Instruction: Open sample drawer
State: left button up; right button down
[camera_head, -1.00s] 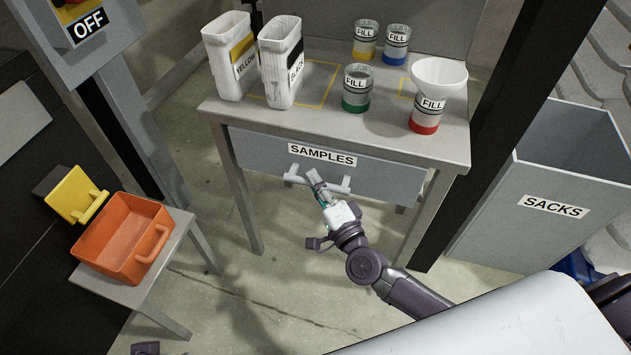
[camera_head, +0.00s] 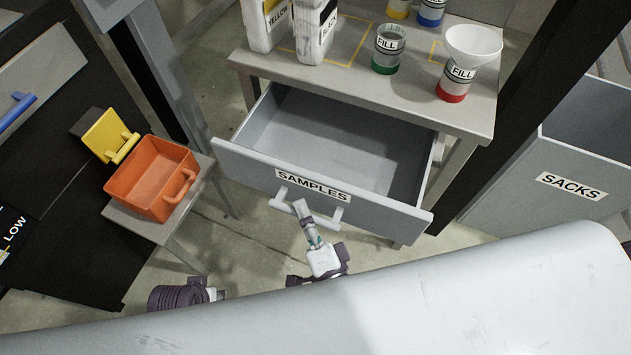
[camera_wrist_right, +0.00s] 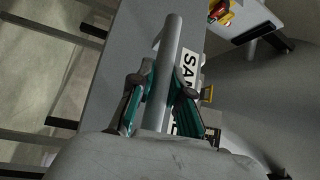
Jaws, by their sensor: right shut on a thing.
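The sample drawer (camera_head: 235,165), a grey drawer with a "SAMPLES" label, is pulled well out from under the table. Its inside looks bare in the visible part. Its light bar handle (camera_head: 332,214) runs along the front; the handle also shows in the right wrist view (camera_wrist_right: 168,50). My right gripper (camera_head: 304,212) is at the middle of the handle, with its fingers (camera_wrist_right: 160,90) on both sides of the bar, shut on it. My left gripper is not in view; only a dark part of my arm shows at the lower left.
The grey table (camera_head: 410,90) above bears a yellow-labelled and a black-labelled container, FILL cups and a white funnel (camera_head: 473,42). An orange bin (camera_head: 150,178) stands on a small stand at left. A SACKS bin (camera_head: 520,205) stands at right.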

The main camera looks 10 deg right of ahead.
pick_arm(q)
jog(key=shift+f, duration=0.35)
pick_arm(e)
jog(key=shift+s+a, duration=0.7)
jog(key=shift+s, duration=0.3)
jog(key=c, duration=1.1)
grip_release()
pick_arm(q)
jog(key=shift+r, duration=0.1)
pick_arm(e)
jog(key=v, duration=1.2)
jog(key=shift+d, duration=0.1)
